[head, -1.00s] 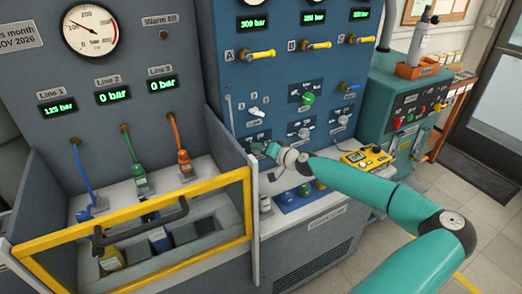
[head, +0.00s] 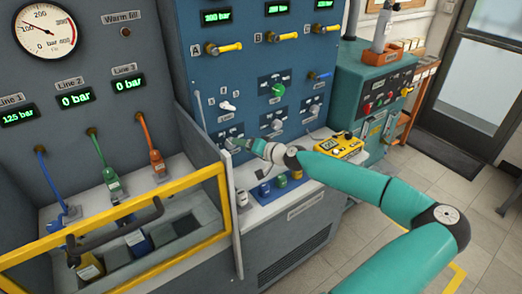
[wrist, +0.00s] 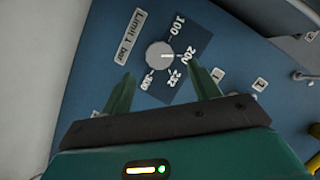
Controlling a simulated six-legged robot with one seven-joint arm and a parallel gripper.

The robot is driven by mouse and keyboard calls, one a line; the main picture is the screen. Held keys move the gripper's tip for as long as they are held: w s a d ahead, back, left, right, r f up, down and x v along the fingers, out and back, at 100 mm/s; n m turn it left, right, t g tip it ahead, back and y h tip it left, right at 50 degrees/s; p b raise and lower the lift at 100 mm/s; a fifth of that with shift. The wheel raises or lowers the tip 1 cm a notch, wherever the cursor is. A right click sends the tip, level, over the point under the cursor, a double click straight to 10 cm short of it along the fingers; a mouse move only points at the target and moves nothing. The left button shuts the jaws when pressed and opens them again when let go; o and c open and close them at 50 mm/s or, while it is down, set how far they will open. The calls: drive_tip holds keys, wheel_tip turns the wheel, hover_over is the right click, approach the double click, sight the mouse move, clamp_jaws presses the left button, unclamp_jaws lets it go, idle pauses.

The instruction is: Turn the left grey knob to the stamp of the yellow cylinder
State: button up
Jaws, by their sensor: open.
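The left grey knob (wrist: 160,54) is a round dial on the blue panel under the label "Limit 1 bar". Its scale reads 100, 200, 232 and 300, and its white mark appears to point near 200. My gripper (wrist: 161,72) is open, one finger on each side of the knob in the wrist view; I cannot tell whether they touch it. In the head view my gripper (head: 236,145) is at the lower left of the blue panel and partly covers the knob. A yellow cylinder (head: 88,269) with a pale label stands in the bin at the lower left; its stamp is unreadable.
Small blue (head: 264,191), green (head: 281,181) and yellow (head: 297,173) parts sit on the ledge below the panel. A yellow meter (head: 340,146) lies to the right. A yellow-framed guard (head: 190,187) and its upright edge stand close left of my gripper.

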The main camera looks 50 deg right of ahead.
drive_tip(key=v, duration=0.8)
drive_tip(key=shift+s, duration=0.25)
